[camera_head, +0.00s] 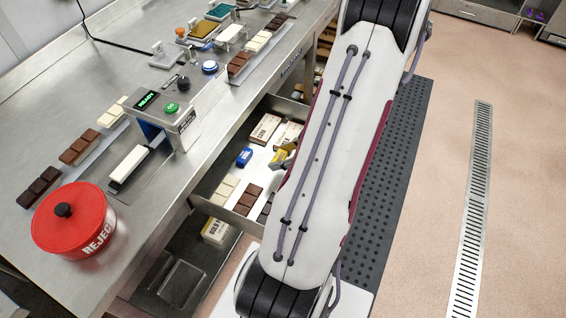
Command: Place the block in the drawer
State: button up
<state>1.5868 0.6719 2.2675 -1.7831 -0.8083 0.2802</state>
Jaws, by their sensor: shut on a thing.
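The drawer (262,160) is pulled out from under the steel bench, its pale floor showing. In it lie white wrapped boxes (265,130), a small blue item (244,157), a cream bar (224,190) and dark brown bars (248,198). My gripper (284,160) shows only as a small grey piece at the left edge of my arm, over the drawer. It is shut on a small yellow block (277,156), mostly hidden. My arm covers the drawer's right part. I cannot tell whether the block touches the drawer floor.
The steel bench (70,115) carries a red reject pot (73,222), a press with a green button (171,108), and chocolate bars on trays. A lower shelf (180,282) holds another box (216,231). A dark perforated mat (400,150) and a drain grate (473,200) lie on the floor.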

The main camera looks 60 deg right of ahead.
aim_at(283, 174)
jog(key=shift+f, duration=1.75)
jog(key=shift+f, duration=0.6)
jog(key=o, duration=1)
jog(key=shift+r, duration=0.2)
jog(key=shift+r, duration=0.45)
jog(key=v, duration=1.2)
